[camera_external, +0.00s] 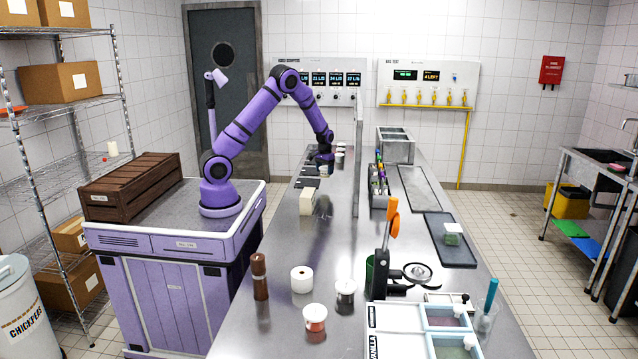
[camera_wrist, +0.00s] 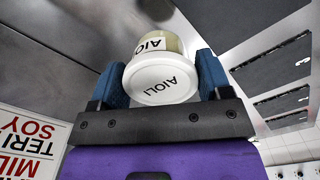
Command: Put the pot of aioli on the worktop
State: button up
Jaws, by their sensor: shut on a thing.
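The pot of aioli (camera_wrist: 160,82) is a small cream tub with a white lid lettered AIOLI. In the wrist view it sits between the two blue fingers of my gripper (camera_wrist: 160,66), which is shut on it. In the external view my gripper (camera_external: 325,164) is low over the far part of the steel worktop (camera_external: 270,322), and the pot is a small pale shape at the fingers. I cannot tell whether the pot touches the worktop or hangs just above it.
A cream block-like stand (camera_external: 307,201) is just nearer than my gripper. A thin upright divider (camera_external: 357,160) runs along the right. Bare steel lies between.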

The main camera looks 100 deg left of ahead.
jog(key=shift+n, duration=0.7)
jog(key=s+a, duration=0.4)
jog(key=a, duration=0.1)
jog(key=s+a, duration=0.2)
jog(key=a, duration=0.1)
jog(key=shift+s+a+f, duration=0.2)
jog(key=shift+s+f, duration=0.1)
jog(key=shift+f, duration=0.05)
jog(key=shift+w+a, duration=0.2)
jog(key=shift+a, duration=0.15)
jog(key=w+a, duration=0.3)
jog(key=w, duration=0.1)
jog(key=w+a+f, duration=0.1)
jog(key=w+a, duration=0.1)
jog(key=w, duration=0.2)
jog(key=w+a, duration=0.3)
jog(key=w, duration=0.1)
jog(key=shift+a+f, duration=0.2)
jog(key=shift+a, duration=0.15)
jog(key=shift+w+a+f, duration=0.1)
jog(key=shift+w+f, duration=0.05)
jog(key=shift+f, duration=1.65)
jog(key=shift+f, duration=0.1)
jog(key=o, duration=1)
jog(key=shift+c, duration=0.2)
